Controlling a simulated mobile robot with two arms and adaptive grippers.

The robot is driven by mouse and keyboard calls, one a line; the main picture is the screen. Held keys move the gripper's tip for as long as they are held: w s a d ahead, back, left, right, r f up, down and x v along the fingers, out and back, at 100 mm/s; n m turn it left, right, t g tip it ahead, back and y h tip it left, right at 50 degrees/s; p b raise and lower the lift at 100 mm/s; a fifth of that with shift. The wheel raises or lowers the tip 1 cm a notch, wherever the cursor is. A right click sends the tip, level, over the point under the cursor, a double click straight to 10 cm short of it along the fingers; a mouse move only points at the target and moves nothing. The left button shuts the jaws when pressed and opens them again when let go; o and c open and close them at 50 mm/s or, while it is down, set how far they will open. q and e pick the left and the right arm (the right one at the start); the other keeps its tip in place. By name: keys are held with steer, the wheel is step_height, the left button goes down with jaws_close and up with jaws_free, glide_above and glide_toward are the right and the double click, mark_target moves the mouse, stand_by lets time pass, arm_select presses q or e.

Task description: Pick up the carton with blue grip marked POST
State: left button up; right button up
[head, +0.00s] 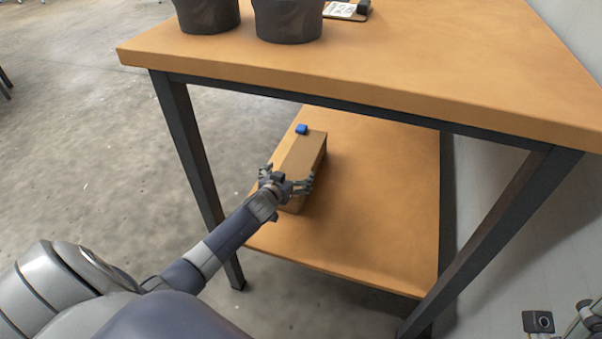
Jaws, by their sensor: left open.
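A brown carton (304,154) with a small blue grip (302,129) on its top lies lengthwise on the lower wooden shelf (375,225) of a table. No POST marking can be read from here. My left gripper (287,178) is open at the carton's near end, with its fingers spread to either side of it. It hides part of the near end, and I cannot tell whether the fingers touch it. Part of my right arm shows at the bottom right edge, but I cannot make out its fingertips.
The wooden tabletop (420,75) overhangs the shelf. Dark metal legs (192,150) stand at its corners. A pale wall (520,235) is close on the right. The shelf right of the carton is bare.

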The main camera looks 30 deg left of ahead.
mark_target(293, 172)
arm_select(q)
steer(key=shift+w, duration=0.15)
steer(key=shift+w+f+b, duration=0.2)
steer(key=shift+f+b, duration=0.1)
steer(key=shift+b, duration=0.05)
steer(key=b+x, duration=0.2)
steer(key=x, duration=0.1)
steer(key=shift+w+a+f, duration=0.1)
steer(key=shift+f, duration=0.2)
steer(key=shift+w+a+b, duration=0.1)
steer(key=shift+w+b, duration=0.35)
steer(key=shift+w, duration=0.05)
steer(key=shift+c, duration=0.6)
